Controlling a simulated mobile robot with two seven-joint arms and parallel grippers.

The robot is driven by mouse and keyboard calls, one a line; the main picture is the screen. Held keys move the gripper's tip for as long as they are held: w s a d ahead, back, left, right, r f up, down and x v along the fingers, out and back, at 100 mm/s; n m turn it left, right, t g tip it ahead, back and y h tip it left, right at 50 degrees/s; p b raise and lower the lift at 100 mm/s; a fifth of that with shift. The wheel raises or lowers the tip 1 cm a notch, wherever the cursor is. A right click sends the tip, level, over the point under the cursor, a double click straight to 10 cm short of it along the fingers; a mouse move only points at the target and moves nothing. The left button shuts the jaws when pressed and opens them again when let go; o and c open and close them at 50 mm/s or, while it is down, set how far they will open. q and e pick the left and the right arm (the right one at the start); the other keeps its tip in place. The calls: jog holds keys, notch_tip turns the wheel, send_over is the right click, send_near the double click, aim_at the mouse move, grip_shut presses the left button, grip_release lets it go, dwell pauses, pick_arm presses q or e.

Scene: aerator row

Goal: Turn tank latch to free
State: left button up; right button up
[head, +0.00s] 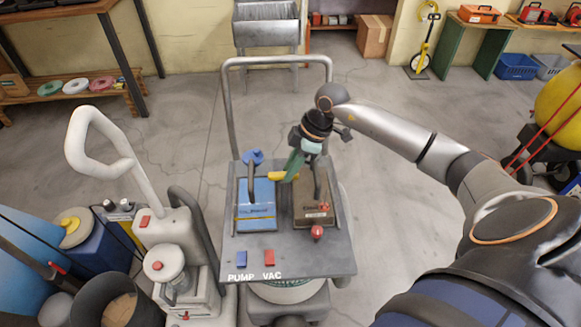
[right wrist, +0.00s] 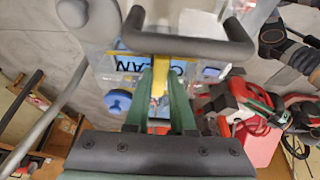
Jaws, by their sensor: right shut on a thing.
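The yellow latch (head: 279,177) sits at the back of the cart's top, between the blue tank (head: 256,212) and the brown tank (head: 314,208). In the head view its visible end points left. My right gripper (head: 292,170) reaches down from behind, its green fingers shut on the latch. In the right wrist view the yellow latch (right wrist: 160,58) shows between the two green fingers (right wrist: 160,88). The fingers hide part of it, and its pivot cannot be made out. My left gripper is not in view.
A blue knob (head: 253,157) is left of the latch. Black handles rise over both tanks. A red knob (head: 317,232) and blue and red switches are at the front of the cart. A white-handled machine (head: 165,235) stands close on the left.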

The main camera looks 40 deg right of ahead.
grip_shut()
jog(key=shift+n, duration=0.4)
jog(key=n, duration=0.1)
jog(key=n+g+p, duration=0.1)
jog(key=shift+w+d+r+n+y, duration=0.1)
jog(key=shift+w+d+n+y, duration=0.05)
jog(key=shift+w+n+y, duration=0.2)
jog(key=n+g+b, duration=0.1)
jog(key=n, duration=0.3)
jog(key=w+n+g, duration=0.1)
jog(key=n+g, duration=0.1)
jog(key=n, duration=0.3)
jog(key=shift+w+b, duration=0.15)
jog(key=shift+b, duration=0.25)
jog(key=n, duration=0.1)
jog(key=n+g+h+b, duration=0.1)
jog(key=n, duration=0.1)
jog(key=n+g+h+b, duration=0.1)
jog(key=n, duration=0.1)
jog(key=shift+w+a+n, duration=0.25)
jog(key=shift+a, duration=0.15)
